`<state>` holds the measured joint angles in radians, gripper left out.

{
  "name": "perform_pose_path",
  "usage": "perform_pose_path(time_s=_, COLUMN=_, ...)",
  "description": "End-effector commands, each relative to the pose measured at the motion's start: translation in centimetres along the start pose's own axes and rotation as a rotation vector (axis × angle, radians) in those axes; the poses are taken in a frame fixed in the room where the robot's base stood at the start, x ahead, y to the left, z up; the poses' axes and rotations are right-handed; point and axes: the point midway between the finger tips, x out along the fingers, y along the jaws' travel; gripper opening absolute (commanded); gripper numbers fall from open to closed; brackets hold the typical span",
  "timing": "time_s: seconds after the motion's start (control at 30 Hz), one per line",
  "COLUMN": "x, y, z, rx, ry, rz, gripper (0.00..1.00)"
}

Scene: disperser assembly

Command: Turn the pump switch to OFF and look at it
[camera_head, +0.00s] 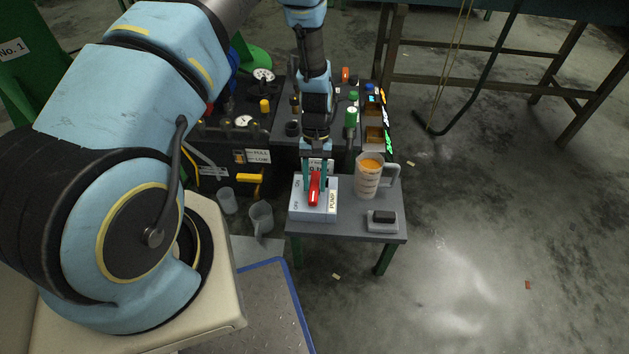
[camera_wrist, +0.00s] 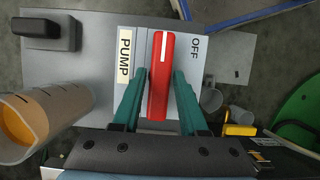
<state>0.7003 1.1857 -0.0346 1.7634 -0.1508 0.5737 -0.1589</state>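The pump switch is a grey box (camera_head: 299,212) on the small table, with a red handle (camera_head: 314,190) on top. In the wrist view the red handle (camera_wrist: 160,80) stands nearly upright in the picture, its white line at the top end, beside the "OFF" label (camera_wrist: 195,48). The "PUMP" label (camera_wrist: 124,55) is on the other side. My gripper (camera_head: 315,180) is down at the switch with its teal fingers straddling the handle. In the wrist view my gripper (camera_wrist: 161,76) shows thin gaps beside the handle. The "ON" label (camera_head: 298,183) is hidden in the wrist view.
A measuring jug with orange liquid (camera_head: 368,178) stands right of the switch. A small black-topped block (camera_head: 382,221) lies at the table's front right. Dark machinery with gauges and knobs (camera_head: 258,115) fills the space behind and left.

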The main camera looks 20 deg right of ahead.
Motion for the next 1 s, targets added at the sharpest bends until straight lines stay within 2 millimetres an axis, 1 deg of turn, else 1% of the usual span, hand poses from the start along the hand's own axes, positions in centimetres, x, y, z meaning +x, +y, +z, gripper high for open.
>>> perform_pose_path(time_s=0.03, x=0.0, y=0.0, z=0.0, rx=0.001, ry=0.000, rz=0.000, gripper=0.49)
perform_pose_path(time_s=0.13, x=0.0, y=0.0, z=0.0, rx=0.001, ry=0.000, rz=0.000, gripper=0.61)
perform_pose_path(time_s=0.17, x=0.0, y=0.0, z=0.0, rx=0.002, ry=0.000, rz=-0.001, gripper=0.62)
perform_pose_path(time_s=0.37, x=0.0, y=0.0, z=0.0, rx=0.002, ry=0.000, rz=-0.001, gripper=0.62)
perform_pose_path(time_s=0.47, x=-0.4, y=0.0, z=0.0, rx=0.002, ry=0.001, rz=-0.001, gripper=0.62)
perform_pose_path(time_s=0.57, x=-1.5, y=0.0, z=-0.1, rx=0.003, ry=0.003, rz=0.000, gripper=0.62)
perform_pose_path(time_s=0.8, x=-6.2, y=0.0, z=0.0, rx=0.002, ry=0.003, rz=0.000, gripper=0.62)
perform_pose_path(time_s=0.9, x=-8.0, y=0.0, z=0.0, rx=0.002, ry=0.003, rz=0.000, gripper=0.62)
perform_pose_path(time_s=1.0, x=-9.4, y=0.0, z=0.0, rx=0.002, ry=0.001, rz=0.000, gripper=0.62)
